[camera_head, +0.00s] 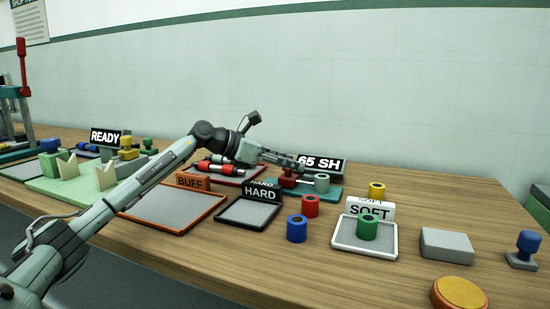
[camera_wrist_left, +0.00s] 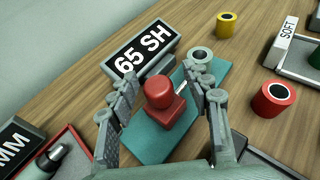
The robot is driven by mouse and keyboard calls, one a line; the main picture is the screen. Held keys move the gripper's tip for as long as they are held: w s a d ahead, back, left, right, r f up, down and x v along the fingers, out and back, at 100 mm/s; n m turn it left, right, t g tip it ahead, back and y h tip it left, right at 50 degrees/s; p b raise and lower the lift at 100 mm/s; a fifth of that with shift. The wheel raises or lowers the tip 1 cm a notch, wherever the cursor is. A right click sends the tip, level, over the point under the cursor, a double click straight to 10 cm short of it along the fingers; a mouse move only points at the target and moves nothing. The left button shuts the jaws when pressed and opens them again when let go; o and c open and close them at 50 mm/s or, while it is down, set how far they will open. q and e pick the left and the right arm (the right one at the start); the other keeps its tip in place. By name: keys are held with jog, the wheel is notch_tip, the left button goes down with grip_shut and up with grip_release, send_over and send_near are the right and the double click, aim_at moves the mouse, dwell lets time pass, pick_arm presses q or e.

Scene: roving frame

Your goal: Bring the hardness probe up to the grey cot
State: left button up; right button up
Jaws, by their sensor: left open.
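The hardness probe, a red block with a rounded red knob (camera_wrist_left: 158,92), stands on a teal plate (camera_wrist_left: 146,142) before the "65 SH" sign. It also shows in the head view (camera_head: 288,181). A thin pale tip sticks out from it towards the grey cot (camera_wrist_left: 199,58), an upright hollow cylinder on the same plate. The cot also shows in the head view (camera_head: 321,183); a gap separates the two. My left gripper (camera_head: 291,164) is open over the probe; in the wrist view its fingers (camera_wrist_left: 160,88) stand either side of the knob. My right gripper is out of view.
The "65 SH" sign (camera_head: 320,164) stands close behind. Red (camera_head: 310,206), blue (camera_head: 297,229) and yellow (camera_head: 377,191) cots stand nearby, and a green one (camera_head: 367,228) is on the SOFT tray (camera_head: 345,245). A HARD tray (camera_head: 233,218) and BUFF tray (camera_head: 150,221) lie in front.

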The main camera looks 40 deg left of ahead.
pick_arm(q)
jog(key=v, duration=1.1)
jog(key=shift+s, duration=0.15)
jog(key=shift+r, duration=0.15)
dwell(0.7)
